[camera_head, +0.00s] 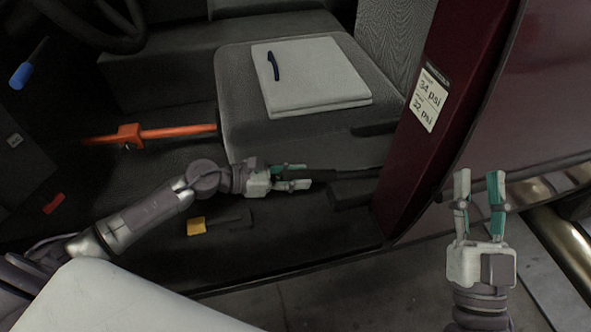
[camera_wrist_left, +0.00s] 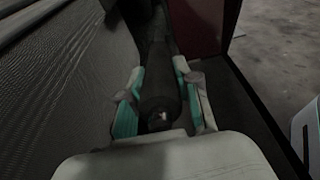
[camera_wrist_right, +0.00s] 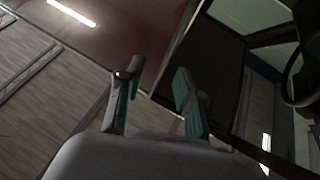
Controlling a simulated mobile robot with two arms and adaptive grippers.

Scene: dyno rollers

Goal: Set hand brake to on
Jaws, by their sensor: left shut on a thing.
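The hand brake (camera_head: 352,174) is a dark lever beside the seat, low by the door sill. My left gripper (camera_head: 298,176) is shut on its handle end. In the left wrist view, the black handle (camera_wrist_left: 159,85) lies between the two teal-padded fingers, its end with a small light button facing the palm. The lever runs away from the gripper, and its far part is hard to make out. My right gripper (camera_head: 481,188) is open and empty, outside the car by the dark red door pillar, and shows open in its wrist view (camera_wrist_right: 155,92).
A grey seat (camera_head: 240,110) carries a folded light cloth or pad (camera_head: 320,90) with a dark pen-like item. An orange bar (camera_head: 175,132) and a yellow-ended tool (camera_head: 196,227) lie on the floor. The red pillar (camera_head: 410,150) bears a pressure label.

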